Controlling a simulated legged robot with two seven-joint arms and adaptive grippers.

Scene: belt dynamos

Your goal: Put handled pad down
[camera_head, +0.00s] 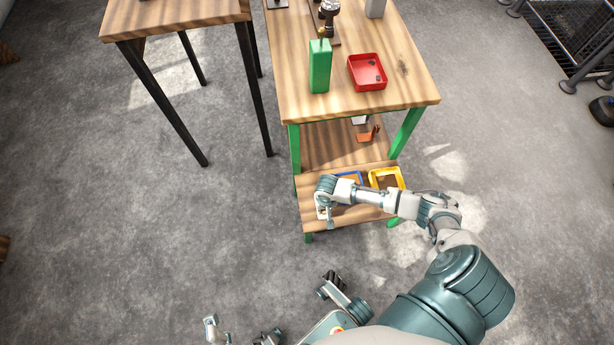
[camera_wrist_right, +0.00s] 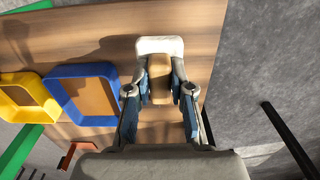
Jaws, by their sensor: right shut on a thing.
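The handled pad has a tan grip (camera_wrist_right: 160,78) and a pale, whitish pad (camera_wrist_right: 162,46) at its far end in the right wrist view. My right gripper (camera_wrist_right: 160,91) is shut on the tan grip, with one finger on each side. In the head view my right gripper (camera_head: 327,213) is over the front left part of the low wooden shelf (camera_head: 350,217). The arm and gripper hide most of the handled pad there. I cannot tell whether the pad touches the shelf.
A blue tray (camera_wrist_right: 75,73) and a yellow tray (camera_head: 399,174) stand beside the gripper on the shelf. An orange-brown item (camera_head: 366,134) is further back. The worktop above holds a green block (camera_head: 320,68) and red tray (camera_head: 352,72). A wooden table (camera_head: 170,15) stands left.

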